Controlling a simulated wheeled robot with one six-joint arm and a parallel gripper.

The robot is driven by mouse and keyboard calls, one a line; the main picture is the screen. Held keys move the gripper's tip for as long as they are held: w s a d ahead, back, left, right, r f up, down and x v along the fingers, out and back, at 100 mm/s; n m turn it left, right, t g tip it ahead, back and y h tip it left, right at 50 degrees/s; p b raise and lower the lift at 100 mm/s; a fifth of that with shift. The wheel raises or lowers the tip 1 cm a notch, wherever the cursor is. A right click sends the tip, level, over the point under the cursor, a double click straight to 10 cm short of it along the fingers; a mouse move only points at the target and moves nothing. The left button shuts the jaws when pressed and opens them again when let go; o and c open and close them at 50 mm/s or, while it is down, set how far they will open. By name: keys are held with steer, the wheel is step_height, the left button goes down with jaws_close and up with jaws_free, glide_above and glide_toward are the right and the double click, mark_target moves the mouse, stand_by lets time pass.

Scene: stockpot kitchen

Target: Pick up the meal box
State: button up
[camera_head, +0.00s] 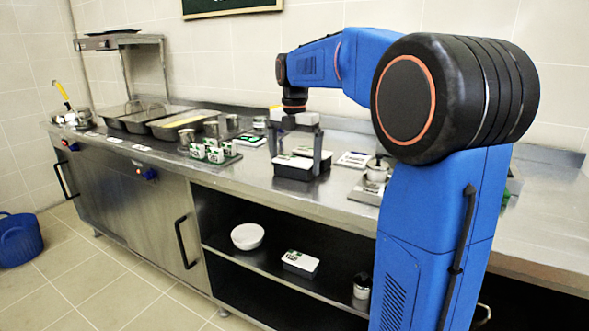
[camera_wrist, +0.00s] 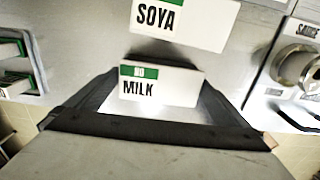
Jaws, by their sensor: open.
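A black meal box with a white lid (camera_head: 294,165) stands on the steel counter directly below my gripper (camera_head: 297,158). Another white-lidded box (camera_head: 300,262) lies on the open shelf under the counter. My gripper is open and points down, with its fingers apart over the counter box. I cannot tell whether they touch it. In the wrist view, a white surface with a green band marked MILK (camera_wrist: 165,82) shows between the dark fingers. Whether it is the box's lid or a separate card is unclear. A white SOYA label (camera_wrist: 190,20) lies beyond it.
Green-and-white cartons (camera_head: 213,152) in a holder stand left of the box. A metal pot (camera_head: 377,172) stands close on its right and shows in the wrist view (camera_wrist: 295,62). Metal trays (camera_head: 180,122) are farther left. A white bowl (camera_head: 247,236) sits on the shelf.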

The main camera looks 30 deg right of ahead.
steer(key=shift+f, duration=0.7)
steer(key=shift+c, duration=0.6)
steer(key=c, duration=0.8)
steer(key=shift+r, duration=0.1)
